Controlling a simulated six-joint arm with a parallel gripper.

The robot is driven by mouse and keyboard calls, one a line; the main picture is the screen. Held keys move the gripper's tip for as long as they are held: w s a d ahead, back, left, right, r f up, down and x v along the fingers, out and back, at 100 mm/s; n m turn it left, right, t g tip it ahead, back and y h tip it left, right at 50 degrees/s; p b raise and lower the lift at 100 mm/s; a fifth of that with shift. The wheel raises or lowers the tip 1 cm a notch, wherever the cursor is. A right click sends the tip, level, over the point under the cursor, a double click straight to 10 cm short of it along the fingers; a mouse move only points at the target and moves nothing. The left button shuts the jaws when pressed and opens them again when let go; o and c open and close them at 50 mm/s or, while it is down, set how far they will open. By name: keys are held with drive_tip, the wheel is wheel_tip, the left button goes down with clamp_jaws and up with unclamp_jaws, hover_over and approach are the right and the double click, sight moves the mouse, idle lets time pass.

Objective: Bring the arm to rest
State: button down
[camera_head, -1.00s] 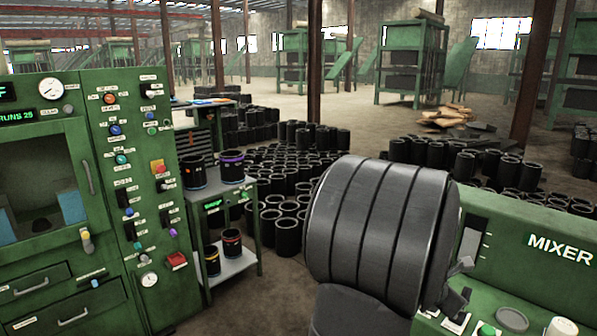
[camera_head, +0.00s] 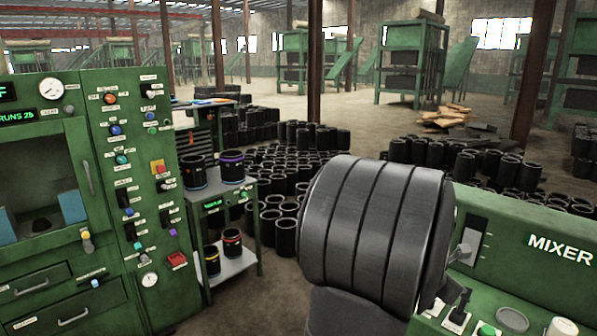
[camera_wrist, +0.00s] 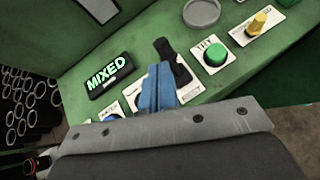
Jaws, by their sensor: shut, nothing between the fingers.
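My gripper (camera_wrist: 160,72) shows in the wrist view as two blue fingers pressed together with nothing between them. It is over the green mixer panel, just beside a black lever (camera_wrist: 172,60); whether they touch I cannot tell. The lit MIXED display (camera_wrist: 108,77) lies to its left and a green button (camera_wrist: 214,54) to its right. In the head view my thick dark grey arm hides most of the gripper. The black lever (camera_head: 461,306) also shows there, on the mixer (camera_head: 490,250) beside my arm.
A green control cabinet (camera_head: 130,190) stands at the left. A green trolley (camera_head: 235,268) beside it holds several black sleeves with coloured bands. Many black sleeves (camera_head: 285,236) stand on the floor behind my arm. A yellow knob (camera_wrist: 258,21) and a grey disc (camera_wrist: 201,13) are on the mixer panel.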

drive_tip(key=a+r, duration=0.4)
drive_tip(key=r, duration=0.5)
drive_tip(key=s+d+f, duration=0.1)
drive_tip(key=f, duration=0.3)
drive_tip(key=d+f, duration=0.1)
drive_tip(key=f, duration=0.3)
drive_tip(key=s+d+f, duration=0.1)
drive_tip(key=f, duration=0.3)
drive_tip(key=shift+s+d, duration=0.1)
drive_tip(key=shift+s, duration=0.2)
drive_tip(key=shift+s+a+f+t+h, duration=0.2)
drive_tip(key=shift+f+t+h, duration=0.1)
drive_tip(key=shift+t, duration=0.1)
drive_tip(key=s+a+f+t+h, duration=0.1)
drive_tip(key=s+a, duration=0.2)
drive_tip(key=a, duration=0.3)
drive_tip(key=shift+a+f+m+h, duration=0.15)
drive_tip(key=shift+f+m+h, duration=0.15)
drive_tip(key=shift+f+h, duration=0.1)
